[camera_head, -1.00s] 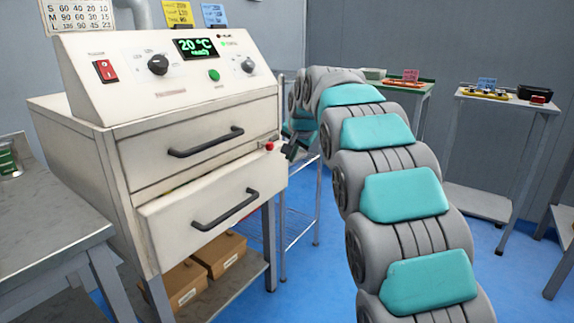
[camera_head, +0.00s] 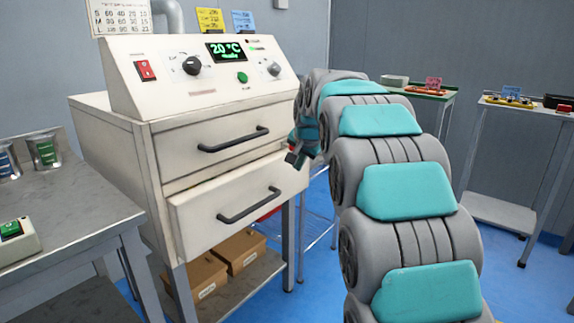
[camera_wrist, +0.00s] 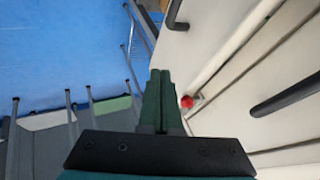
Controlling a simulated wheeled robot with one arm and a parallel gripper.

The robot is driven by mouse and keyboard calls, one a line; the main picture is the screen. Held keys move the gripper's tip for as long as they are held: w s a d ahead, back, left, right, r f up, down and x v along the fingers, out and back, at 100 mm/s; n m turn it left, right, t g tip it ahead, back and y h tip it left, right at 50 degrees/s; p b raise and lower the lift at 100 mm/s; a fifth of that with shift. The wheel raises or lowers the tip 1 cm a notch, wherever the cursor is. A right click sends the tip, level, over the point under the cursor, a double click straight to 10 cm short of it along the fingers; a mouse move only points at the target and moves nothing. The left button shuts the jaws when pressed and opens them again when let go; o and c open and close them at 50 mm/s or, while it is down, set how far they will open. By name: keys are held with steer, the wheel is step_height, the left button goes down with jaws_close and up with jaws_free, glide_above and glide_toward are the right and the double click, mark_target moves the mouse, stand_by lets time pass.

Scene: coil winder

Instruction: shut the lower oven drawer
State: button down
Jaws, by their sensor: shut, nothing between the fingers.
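The lower oven drawer (camera_head: 190,222) is a cream front with a black bar handle (camera_head: 249,205). In the head view it stands out from the cabinet, partly open. My gripper (camera_head: 293,158) is at its upper right corner, partly hidden by my arm. In the wrist view my gripper (camera_wrist: 160,72) is shut and empty, its green fingers pointing along the drawer front (camera_wrist: 195,45). I cannot tell whether the fingertips touch the drawer. The lower handle (camera_wrist: 176,14) shows ahead of them.
The upper drawer (camera_head: 185,150) looks shut; its handle (camera_wrist: 290,95) is right of my fingers. A red knob (camera_wrist: 187,101) is close to them.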

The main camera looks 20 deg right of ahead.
mark_target(272, 168)
steer(key=shift+w+a+f+p, duration=0.2)
steer(key=shift+w+a+f, duration=0.15)
steer(key=shift+w+f, duration=0.9)
steer(key=shift+w+a+f+p, duration=0.15)
steer(key=shift+w+a+f, duration=0.25)
steer(key=shift+w+f, duration=0.85)
steer(key=shift+w+a+f+p, duration=0.3)
steer(key=shift+w+f, duration=0.55)
steer(key=shift+w, duration=0.8)
steer(key=shift+w+a+p, duration=0.4)
steer(key=shift+w+a, duration=0.35)
steer(key=shift+w, duration=0.25)
steer(key=shift+w+a+p, duration=0.35)
steer(key=shift+w+a, duration=0.35)
steer(key=shift+w, duration=0.25)
steer(key=shift+r, duration=0.1)
